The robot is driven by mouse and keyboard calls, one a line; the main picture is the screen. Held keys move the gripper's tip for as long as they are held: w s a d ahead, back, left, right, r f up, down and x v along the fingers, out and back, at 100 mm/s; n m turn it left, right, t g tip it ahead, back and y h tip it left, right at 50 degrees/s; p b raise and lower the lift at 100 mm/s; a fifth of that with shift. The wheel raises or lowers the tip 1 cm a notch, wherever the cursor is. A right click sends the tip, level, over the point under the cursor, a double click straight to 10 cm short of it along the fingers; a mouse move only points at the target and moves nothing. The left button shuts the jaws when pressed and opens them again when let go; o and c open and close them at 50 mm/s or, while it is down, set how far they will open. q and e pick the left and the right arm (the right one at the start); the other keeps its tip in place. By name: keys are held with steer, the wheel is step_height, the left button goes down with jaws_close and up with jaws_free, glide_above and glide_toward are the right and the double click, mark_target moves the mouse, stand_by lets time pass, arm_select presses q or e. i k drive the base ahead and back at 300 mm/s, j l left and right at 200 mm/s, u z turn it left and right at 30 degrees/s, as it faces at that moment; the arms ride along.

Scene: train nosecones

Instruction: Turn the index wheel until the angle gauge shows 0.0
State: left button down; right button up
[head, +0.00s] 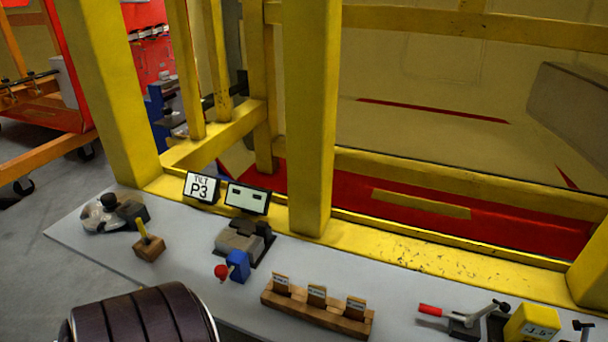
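A yellow box-shaped gauge (530,322) stands at the bottom right on the grey bench top. Its tilted white face seems to read 1.5, though the digits are small. I cannot make out an index wheel with certainty. A rounded white and dark piece (100,215) lies at the bench's left end, too small to identify. A blue device with a red ball knob (221,271) stands near the middle. Neither of my grippers is in view.
A TILT P3 sign (201,188) and a small screen (247,198) stand at the back. A wooden card holder (317,308) and a red-handled clamp (452,318) are in front. Yellow frame posts (310,120) rise behind. A dark ribbed drum (140,320) blocks the lower left.

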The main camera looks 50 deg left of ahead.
mark_target(103, 213)
steer(key=u, duration=0.45)
steer(key=j+u, duration=0.1)
steer(key=u, duration=0.8)
steer(key=j+u, duration=0.1)
steer(key=u, duration=0.8)
steer(key=j+u, duration=0.15)
steer(key=u, duration=0.75)
